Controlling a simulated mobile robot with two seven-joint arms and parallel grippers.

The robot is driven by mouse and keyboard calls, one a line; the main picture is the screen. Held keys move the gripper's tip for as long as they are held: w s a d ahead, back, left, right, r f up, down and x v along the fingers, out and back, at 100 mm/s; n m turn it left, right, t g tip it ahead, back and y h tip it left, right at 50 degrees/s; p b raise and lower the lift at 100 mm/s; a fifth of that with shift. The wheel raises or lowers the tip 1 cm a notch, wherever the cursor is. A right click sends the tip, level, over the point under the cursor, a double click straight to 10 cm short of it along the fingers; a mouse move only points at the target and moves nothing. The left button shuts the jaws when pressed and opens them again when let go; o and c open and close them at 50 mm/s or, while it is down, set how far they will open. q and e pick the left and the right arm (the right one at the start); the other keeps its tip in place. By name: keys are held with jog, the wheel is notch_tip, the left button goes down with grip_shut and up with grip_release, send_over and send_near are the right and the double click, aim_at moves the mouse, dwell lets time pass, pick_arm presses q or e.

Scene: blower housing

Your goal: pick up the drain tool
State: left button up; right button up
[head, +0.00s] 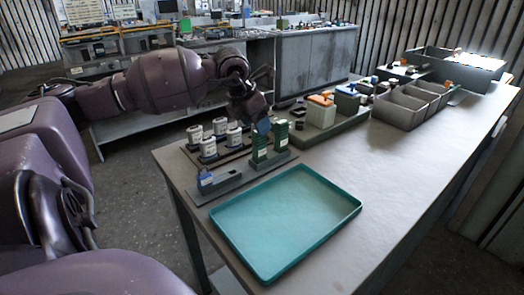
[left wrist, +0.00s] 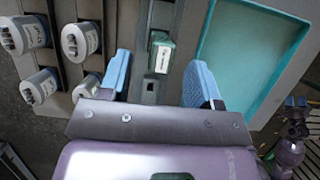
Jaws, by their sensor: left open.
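No label I can read marks the drain tool. Two upright green tools, a nearer one (head: 259,148) and a farther one (head: 281,135), stand in a grey holder (head: 228,188) behind the teal tray. A blue-topped piece (head: 205,177) sits at the holder's left end. My left gripper (head: 262,126) is open just above the green tools. In the left wrist view, a green-topped tool (left wrist: 161,54) with a white label shows between and beyond the spread blue fingers of my left gripper (left wrist: 160,82), not gripped.
A teal tray (head: 285,225) lies empty in front. White canisters (head: 208,148) stand in a dark rack to the left. A grey tray with boxes (head: 330,130) and open grey bins (head: 402,108) stand behind. The table's right side (head: 420,165) is clear.

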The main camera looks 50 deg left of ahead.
aim_at(259, 148)
pick_arm(q)
jog(key=shift+w+f, duration=0.1)
jog(key=shift+f, duration=0.35)
jog(key=b+x, duration=0.1)
jog(key=x, duration=0.3)
jog(key=shift+d+f, duration=0.15)
jog(key=shift+f, duration=0.05)
jog(key=shift+r, duration=0.1)
jog(key=shift+c, duration=0.3)
jog(key=c, duration=0.7)
jog(key=shift+c, duration=0.5)
jog(key=shift+r, duration=0.1)
